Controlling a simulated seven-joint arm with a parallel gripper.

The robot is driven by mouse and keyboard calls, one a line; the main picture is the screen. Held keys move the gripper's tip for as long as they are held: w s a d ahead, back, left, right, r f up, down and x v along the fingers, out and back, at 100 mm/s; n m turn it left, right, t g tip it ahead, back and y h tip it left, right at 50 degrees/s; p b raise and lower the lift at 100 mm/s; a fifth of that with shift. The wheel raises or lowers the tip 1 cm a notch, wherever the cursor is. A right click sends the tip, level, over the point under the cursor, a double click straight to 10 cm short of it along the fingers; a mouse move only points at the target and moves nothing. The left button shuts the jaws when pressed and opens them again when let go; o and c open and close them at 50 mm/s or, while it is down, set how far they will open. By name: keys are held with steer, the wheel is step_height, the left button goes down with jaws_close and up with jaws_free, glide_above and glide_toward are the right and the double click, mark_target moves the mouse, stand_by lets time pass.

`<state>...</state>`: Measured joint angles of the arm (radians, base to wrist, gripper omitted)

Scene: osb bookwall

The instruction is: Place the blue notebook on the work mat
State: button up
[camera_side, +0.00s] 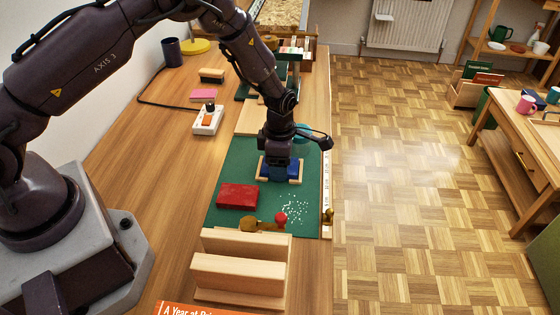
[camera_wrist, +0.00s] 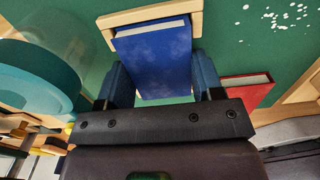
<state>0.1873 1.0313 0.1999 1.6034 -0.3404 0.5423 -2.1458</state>
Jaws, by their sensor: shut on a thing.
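The blue notebook (camera_side: 295,172) is over the green work mat (camera_side: 235,164), within or just above a light wooden frame (camera_side: 261,170). My gripper (camera_side: 280,172) points down and is shut on the notebook, hiding part of it in the side view. In the wrist view, the blue notebook (camera_wrist: 155,52) lies between the two fingers of my gripper (camera_wrist: 162,82), its pale page edge toward the wooden frame's corner (camera_wrist: 150,12). I cannot tell whether the notebook's underside touches the mat.
A red book (camera_side: 237,195) lies on the mat, with white specks (camera_side: 293,208) and a red knob (camera_side: 281,217) nearby. A wooden stand (camera_side: 240,272) is in front. A teal round object (camera_side: 312,133) is close behind my gripper. A white switch box (camera_side: 207,120) stands left.

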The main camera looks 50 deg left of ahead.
steer(key=shift+f, duration=0.1)
steer(key=o, duration=0.9)
